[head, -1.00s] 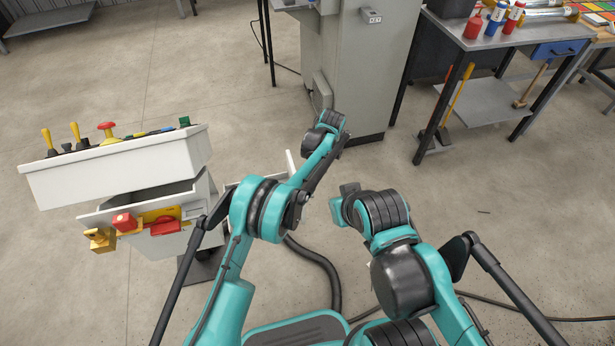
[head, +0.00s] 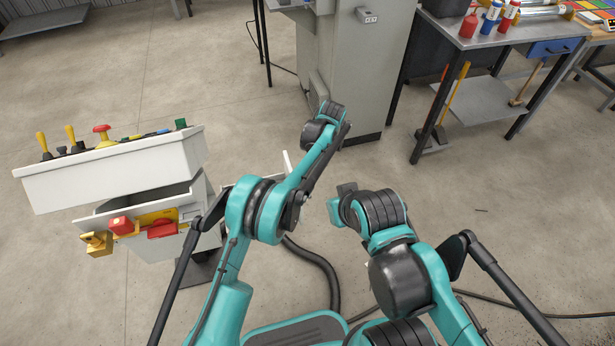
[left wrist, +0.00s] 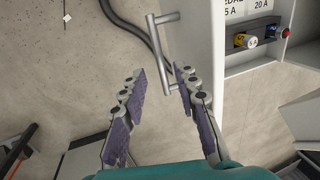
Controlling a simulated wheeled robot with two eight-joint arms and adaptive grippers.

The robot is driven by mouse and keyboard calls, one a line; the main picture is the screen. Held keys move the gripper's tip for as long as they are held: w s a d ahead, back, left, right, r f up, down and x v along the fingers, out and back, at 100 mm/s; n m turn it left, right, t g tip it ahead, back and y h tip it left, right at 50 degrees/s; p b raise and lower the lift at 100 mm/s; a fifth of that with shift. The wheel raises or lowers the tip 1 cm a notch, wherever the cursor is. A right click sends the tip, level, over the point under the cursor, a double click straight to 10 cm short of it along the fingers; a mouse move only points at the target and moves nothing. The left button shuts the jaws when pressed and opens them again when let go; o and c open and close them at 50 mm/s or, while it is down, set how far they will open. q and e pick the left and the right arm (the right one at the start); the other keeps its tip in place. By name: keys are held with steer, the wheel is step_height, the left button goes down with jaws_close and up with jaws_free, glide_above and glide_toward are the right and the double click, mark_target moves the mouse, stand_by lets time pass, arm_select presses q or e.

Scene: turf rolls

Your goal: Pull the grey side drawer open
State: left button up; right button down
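In the left wrist view a bar handle (left wrist: 159,50) stands out on two posts from a plain light-grey front (left wrist: 196,40), which appears to be the side drawer. My left gripper (left wrist: 161,76) is open. The lower end of the bar lies between its fingertips, nearer the right finger; I cannot tell whether they touch.
A white control console (head: 110,172) with levers, a red button and an open lower drawer stands at the left. A metal workbench (head: 480,38) with bottles stands at the right. A dark hose (left wrist: 140,28) lies on the floor. Open floor lies right of my arms.

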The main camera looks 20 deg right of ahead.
arm_select(q)
steer(key=v, duration=0.8)
steer(key=shift+r, duration=0.35)
steer(key=shift+d, duration=0.1)
